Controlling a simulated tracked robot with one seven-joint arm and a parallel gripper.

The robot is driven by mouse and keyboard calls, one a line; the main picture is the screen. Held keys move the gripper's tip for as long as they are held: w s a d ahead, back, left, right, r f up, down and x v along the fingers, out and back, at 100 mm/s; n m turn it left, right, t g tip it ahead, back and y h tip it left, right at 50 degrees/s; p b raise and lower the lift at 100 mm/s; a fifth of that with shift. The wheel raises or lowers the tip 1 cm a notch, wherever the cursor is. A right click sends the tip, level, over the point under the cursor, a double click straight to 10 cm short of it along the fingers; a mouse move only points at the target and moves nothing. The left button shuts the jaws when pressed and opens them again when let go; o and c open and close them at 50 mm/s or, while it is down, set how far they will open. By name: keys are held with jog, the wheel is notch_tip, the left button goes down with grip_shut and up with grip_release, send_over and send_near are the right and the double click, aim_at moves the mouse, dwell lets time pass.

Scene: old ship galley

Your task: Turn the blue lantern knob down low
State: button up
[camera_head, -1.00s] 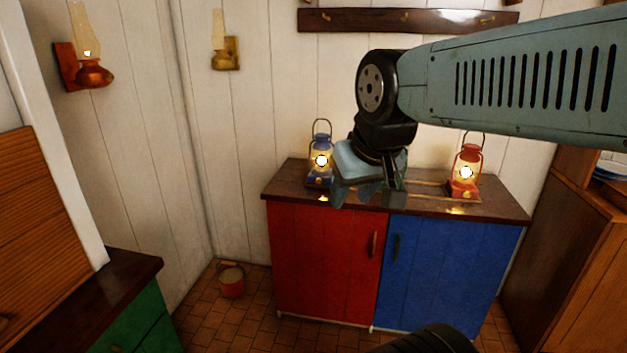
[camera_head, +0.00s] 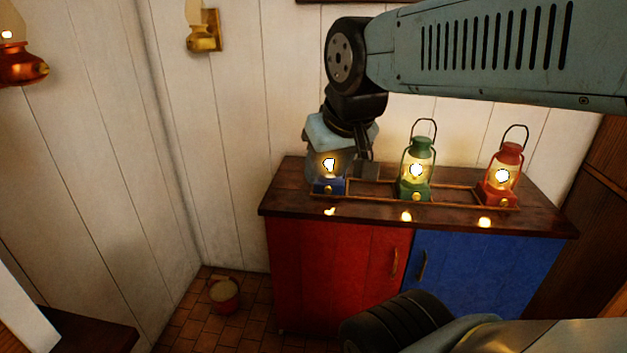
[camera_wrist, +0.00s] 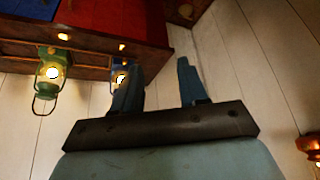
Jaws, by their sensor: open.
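The blue lantern (camera_head: 330,187) is lit and stands at the left end of the counter. Its small brass knob (camera_head: 328,189) shows on the front of the blue base. My gripper (camera_head: 346,165) is above the counter, overlapping the lantern's upper part in the head view and hiding its top. In the wrist view my open gripper (camera_wrist: 161,77) has nothing between its fingers. There the blue lantern (camera_wrist: 117,80) lies to the left, partly hidden behind the left finger. I cannot tell whether they touch.
A lit green lantern (camera_head: 416,170) and a lit red lantern (camera_head: 503,176) stand to the right on the same counter (camera_head: 450,215). A low wooden rail (camera_head: 375,198) runs around them. A bucket (camera_head: 224,296) stands on the floor at left. Wall lamps hang at upper left.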

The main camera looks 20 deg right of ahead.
jog(key=shift+w+a, duration=0.25)
jog(key=shift+w, duration=0.15)
jog(key=shift+o, duration=1.2)
jog(key=shift+w, duration=0.3)
jog(key=m+t+h, duration=0.3)
jog(key=m+h, duration=0.1)
jog(key=m, duration=0.3)
send_over(328, 191)
jog(key=s+a, duration=0.4)
jog(key=s, duration=0.7)
notch_tip(328, 191, down, 21)
jog(key=shift+a+x, duration=0.2)
jog(key=shift+x, duration=3.2)
jog(key=shift+a+x, duration=0.2)
jog(key=shift+x, duration=3.2)
jog(key=shift+w, duration=0.15)
